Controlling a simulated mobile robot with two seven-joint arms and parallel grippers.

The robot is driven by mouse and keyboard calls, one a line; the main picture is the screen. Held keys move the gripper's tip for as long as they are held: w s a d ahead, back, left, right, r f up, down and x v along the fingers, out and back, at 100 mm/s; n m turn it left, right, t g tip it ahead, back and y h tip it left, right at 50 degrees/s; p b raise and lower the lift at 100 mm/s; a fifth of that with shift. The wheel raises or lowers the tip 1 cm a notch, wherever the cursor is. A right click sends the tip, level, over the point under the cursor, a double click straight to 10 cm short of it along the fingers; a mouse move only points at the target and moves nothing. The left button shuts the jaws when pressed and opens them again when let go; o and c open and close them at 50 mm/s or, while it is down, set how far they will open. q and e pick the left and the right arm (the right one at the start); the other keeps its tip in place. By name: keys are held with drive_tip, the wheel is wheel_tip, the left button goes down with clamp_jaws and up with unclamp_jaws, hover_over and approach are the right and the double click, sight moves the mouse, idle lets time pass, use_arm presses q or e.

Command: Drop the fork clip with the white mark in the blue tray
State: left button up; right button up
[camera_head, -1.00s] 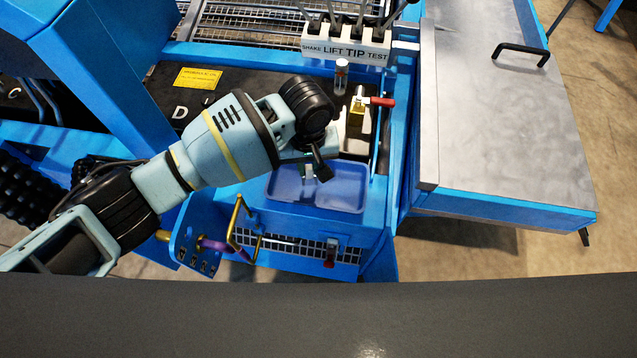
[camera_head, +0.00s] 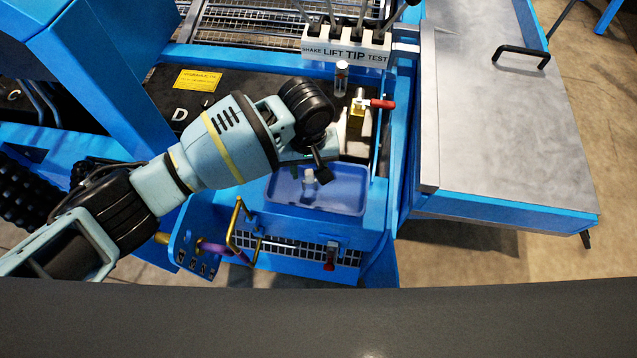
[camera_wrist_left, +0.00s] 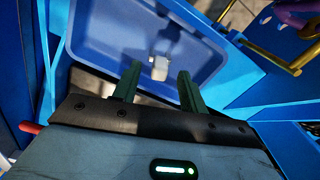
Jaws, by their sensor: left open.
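The blue tray (camera_head: 345,200) is set in the blue machine frame below my left arm. It also shows in the wrist view (camera_wrist_left: 100,48). A small pale grey-white piece, which looks like the fork clip (camera_head: 310,184), is in the tray. In the wrist view the clip (camera_wrist_left: 159,68) shows beyond the fingers, apart from them, with a paler end towards me. I cannot make out a separate white mark. My left gripper (camera_head: 318,172) is over the tray, pointing down. In the wrist view its two green fingers (camera_wrist_left: 160,78) are apart with nothing between them.
A small clear vial (camera_head: 341,78) and a brass valve with a red handle (camera_head: 378,102) stand behind the tray. A yellow bent handle (camera_head: 236,222) is at its front left. A labelled lever block (camera_head: 346,46) is at the back. A metal-topped table (camera_head: 500,120) is at right.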

use_arm(q)
wheel_tip(320, 180, up, 6)
drive_tip(key=shift+r+p, duration=0.2)
drive_tip(key=shift+p, duration=0.65)
drive_tip(key=shift+r, duration=0.5)
